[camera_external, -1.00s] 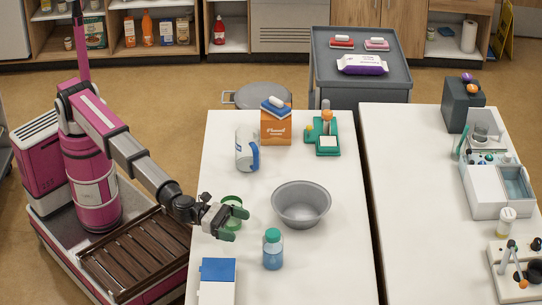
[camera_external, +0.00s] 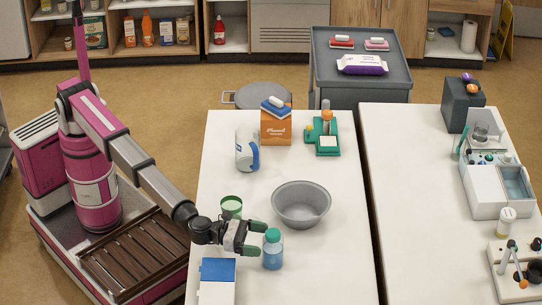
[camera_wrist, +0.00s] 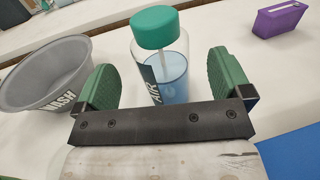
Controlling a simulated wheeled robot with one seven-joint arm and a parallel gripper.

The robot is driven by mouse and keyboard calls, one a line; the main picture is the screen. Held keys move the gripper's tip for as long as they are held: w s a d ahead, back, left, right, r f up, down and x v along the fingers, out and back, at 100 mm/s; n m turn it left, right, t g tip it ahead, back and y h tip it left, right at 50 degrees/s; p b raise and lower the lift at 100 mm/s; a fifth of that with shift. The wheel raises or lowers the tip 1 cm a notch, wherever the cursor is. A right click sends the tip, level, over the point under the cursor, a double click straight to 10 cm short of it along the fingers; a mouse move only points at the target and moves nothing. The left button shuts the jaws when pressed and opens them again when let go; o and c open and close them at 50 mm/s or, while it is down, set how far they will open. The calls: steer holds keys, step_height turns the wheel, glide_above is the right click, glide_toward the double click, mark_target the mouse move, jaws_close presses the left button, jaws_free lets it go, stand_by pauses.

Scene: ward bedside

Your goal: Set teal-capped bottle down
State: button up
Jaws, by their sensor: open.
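The teal-capped bottle (camera_external: 273,250) stands upright on the white table (camera_external: 340,270). It is clear, with blue liquid inside. In the wrist view the bottle (camera_wrist: 162,60) stands between and a little beyond the two green fingertips of my gripper (camera_wrist: 165,82). In the external view my gripper (camera_external: 257,240) is just left of the bottle, low over the table. Its jaws are open and hold nothing. The bottle's lower part is partly hidden by the gripper in the wrist view.
A grey bowl (camera_external: 301,205) stands just behind the bottle. A green cup (camera_external: 231,207) is behind my gripper. A blue-and-white box (camera_external: 217,272) lies close in front of it. Further back are a white can (camera_external: 246,150) and an orange box (camera_external: 276,126).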

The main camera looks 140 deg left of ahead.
mark_target(273, 245)
step_height(273, 245, down, 2)
steer(key=x, duration=0.5)
steer(key=c, duration=1.2)
steer(key=shift+c, duration=0.4)
steer(key=shift+r, duration=0.2)
